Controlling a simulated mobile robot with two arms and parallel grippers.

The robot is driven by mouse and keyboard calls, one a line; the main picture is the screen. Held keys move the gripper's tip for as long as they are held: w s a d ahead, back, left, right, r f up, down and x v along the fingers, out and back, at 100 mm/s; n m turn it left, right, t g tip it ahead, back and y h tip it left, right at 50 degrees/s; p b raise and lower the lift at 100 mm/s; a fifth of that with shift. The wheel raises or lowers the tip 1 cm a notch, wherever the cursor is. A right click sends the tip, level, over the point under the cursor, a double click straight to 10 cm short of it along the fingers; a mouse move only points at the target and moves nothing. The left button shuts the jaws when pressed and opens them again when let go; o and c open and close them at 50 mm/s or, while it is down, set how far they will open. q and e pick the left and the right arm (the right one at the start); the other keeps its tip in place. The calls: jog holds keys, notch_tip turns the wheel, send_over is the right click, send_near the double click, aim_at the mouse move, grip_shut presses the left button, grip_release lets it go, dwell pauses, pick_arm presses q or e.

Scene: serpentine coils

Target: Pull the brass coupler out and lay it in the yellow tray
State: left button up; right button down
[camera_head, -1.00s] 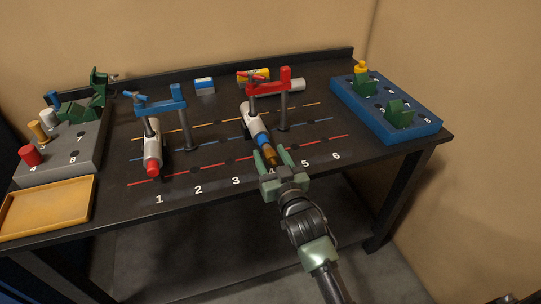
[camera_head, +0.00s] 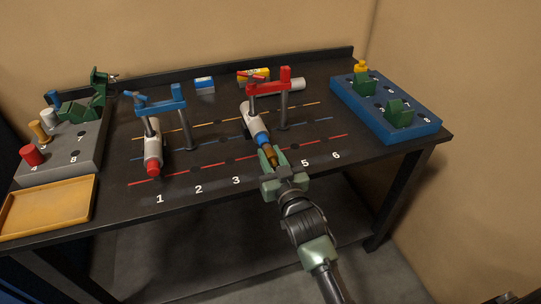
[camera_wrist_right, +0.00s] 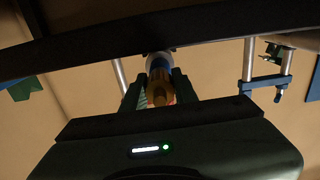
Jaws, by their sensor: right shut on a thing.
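The brass coupler (camera_head: 271,156) sits at the near end of a white cylinder (camera_head: 250,117), just past a blue ring (camera_head: 262,138). The cylinder is under the red clamp. My right gripper (camera_head: 270,158) is shut on the brass coupler, one finger on each side. In the right wrist view the coupler (camera_wrist_right: 160,92) shows between the two green fingers, with the blue ring (camera_wrist_right: 159,69) beyond it. I cannot tell if the coupler and ring are apart. The yellow tray (camera_head: 48,207) is empty at the table's near left corner. My left gripper is not in view.
A red clamp (camera_head: 268,88) and a blue clamp (camera_head: 160,104) stand on the dark table. A white cylinder with a red end (camera_head: 152,155) lies under the blue clamp. A grey block with pegs (camera_head: 75,153) is at left, a blue block (camera_head: 385,108) at right.

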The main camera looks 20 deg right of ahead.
aim_at(275, 165)
jog(key=shift+s+r+p, duration=0.1)
jog(key=shift+s+p, duration=0.5)
jog(key=shift+s, duration=0.65)
jog(key=shift+s+p, duration=0.45)
jog(key=shift+s, duration=0.7)
